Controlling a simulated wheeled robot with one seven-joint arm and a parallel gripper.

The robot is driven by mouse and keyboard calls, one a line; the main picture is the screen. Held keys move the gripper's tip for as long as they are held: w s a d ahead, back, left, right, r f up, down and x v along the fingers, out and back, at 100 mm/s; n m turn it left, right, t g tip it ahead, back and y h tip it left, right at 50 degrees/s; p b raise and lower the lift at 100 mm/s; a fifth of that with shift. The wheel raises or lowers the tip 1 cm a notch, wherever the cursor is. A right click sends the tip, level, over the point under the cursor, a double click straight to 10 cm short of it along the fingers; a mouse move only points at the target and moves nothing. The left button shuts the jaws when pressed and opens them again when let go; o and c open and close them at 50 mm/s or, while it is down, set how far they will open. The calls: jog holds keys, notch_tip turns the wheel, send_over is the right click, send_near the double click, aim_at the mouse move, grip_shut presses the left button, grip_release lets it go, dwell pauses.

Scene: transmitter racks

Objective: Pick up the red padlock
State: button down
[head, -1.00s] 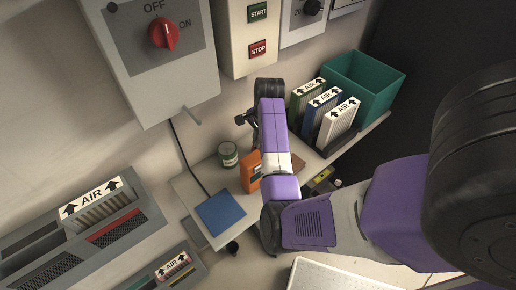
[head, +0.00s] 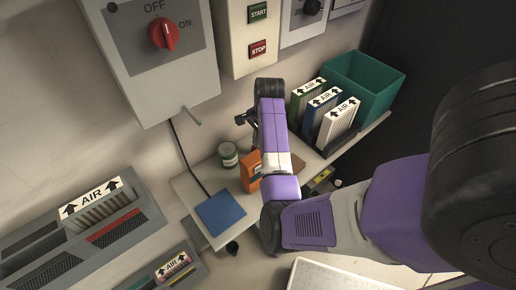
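I cannot make out the red padlock in the head view; it may be hidden behind my arm. My gripper (head: 246,119) shows only as a small dark part beside the black wrist, in front of the wall below the START/STOP box. Most of it is hidden by my purple arm links, so I cannot tell whether it is open or shut.
A shelf holds a blue pad (head: 220,213), a green can (head: 228,154) and an orange device (head: 249,173). Several AIR filters (head: 338,123) and a teal bin (head: 375,88) stand right. A switch box with a red knob (head: 163,34) hangs upper left.

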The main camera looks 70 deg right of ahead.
jog(key=shift+r, duration=0.1)
dwell(0.3)
jog(key=shift+s+a+r+b, duration=0.1)
jog(key=shift+s+r+b, duration=0.1)
jog(key=shift+b, duration=0.15)
notch_tip(320, 180, up, 6)
jog(key=shift+w+r+b, duration=0.1)
jog(key=shift+r+b, duration=0.05)
jog(key=shift+b, duration=0.2)
jog(key=s+a+p, duration=0.1)
jog(key=s+a, duration=0.4)
jog(key=s, duration=0.3)
jog(key=s+a+p, duration=0.1)
jog(key=s+a, duration=0.4)
jog(key=s, duration=0.3)
jog(key=shift+s+a, duration=0.15)
jog(key=shift+s, duration=0.25)
